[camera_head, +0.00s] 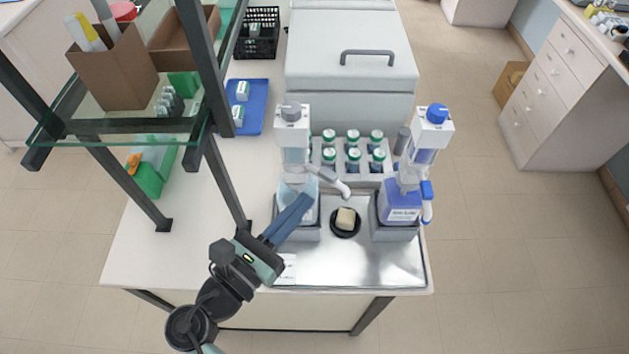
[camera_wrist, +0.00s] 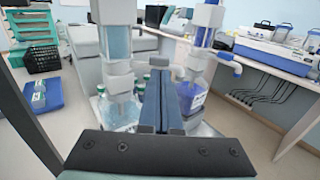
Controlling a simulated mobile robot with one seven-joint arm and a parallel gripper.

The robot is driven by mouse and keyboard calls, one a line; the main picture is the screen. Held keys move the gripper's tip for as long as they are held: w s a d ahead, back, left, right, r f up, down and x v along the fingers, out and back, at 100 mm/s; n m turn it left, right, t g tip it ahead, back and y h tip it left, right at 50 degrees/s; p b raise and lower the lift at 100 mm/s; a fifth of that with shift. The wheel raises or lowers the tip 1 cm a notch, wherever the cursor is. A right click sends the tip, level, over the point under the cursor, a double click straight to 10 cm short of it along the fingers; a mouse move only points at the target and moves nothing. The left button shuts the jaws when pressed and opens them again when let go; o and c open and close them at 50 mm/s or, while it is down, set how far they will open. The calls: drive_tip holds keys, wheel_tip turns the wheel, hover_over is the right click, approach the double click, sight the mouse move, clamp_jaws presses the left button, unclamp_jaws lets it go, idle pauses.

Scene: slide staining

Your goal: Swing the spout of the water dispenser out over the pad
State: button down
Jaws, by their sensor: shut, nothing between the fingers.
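The water dispenser (camera_head: 292,150), with a grey cap and clear pale liquid, stands in a grey holder on a metal tray (camera_head: 375,265). Its spout (camera_head: 332,183) points right, its white tip a little behind the pad in the picture. The pad (camera_head: 346,218) is a beige block in a round black dish right of the dispenser. My gripper (camera_head: 303,202) is shut and empty, with its blue fingers in front of the dispenser's lower bottle. In the wrist view the shut fingers (camera_wrist: 161,80) point forward, just right of the dispenser (camera_wrist: 118,75), and hide part of the scene behind. I cannot tell whether they touch it.
A second dispenser with purple-blue liquid (camera_head: 403,205) stands right of the pad. Behind is a rack of green-capped bottles (camera_head: 353,158). A shelf frame (camera_head: 215,150) with a glass shelf stands left of my arm.

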sight(329, 180)
drive_tip(key=shift+p+x, duration=0.55)
drive_tip(key=shift+x, duration=1.65)
drive_tip(key=shift+d, duration=0.1)
drive_tip(key=shift+w+d+r+n+t+y+p, duration=0.15)
drive_tip(key=shift+d+n+t+y+p, duration=0.4)
drive_tip(key=shift+n+t+y+p, duration=0.5)
drive_tip(key=shift+w+d+n+y, duration=0.35)
drive_tip(key=shift+w+n+y, duration=0.1)
drive_tip(key=shift+y, duration=0.6)
drive_tip(key=shift+w+d, duration=0.85)
drive_tip(key=shift+w, duration=0.15)
drive_tip(key=shift+w, duration=0.1)
drive_tip(key=shift+f, duration=0.2)
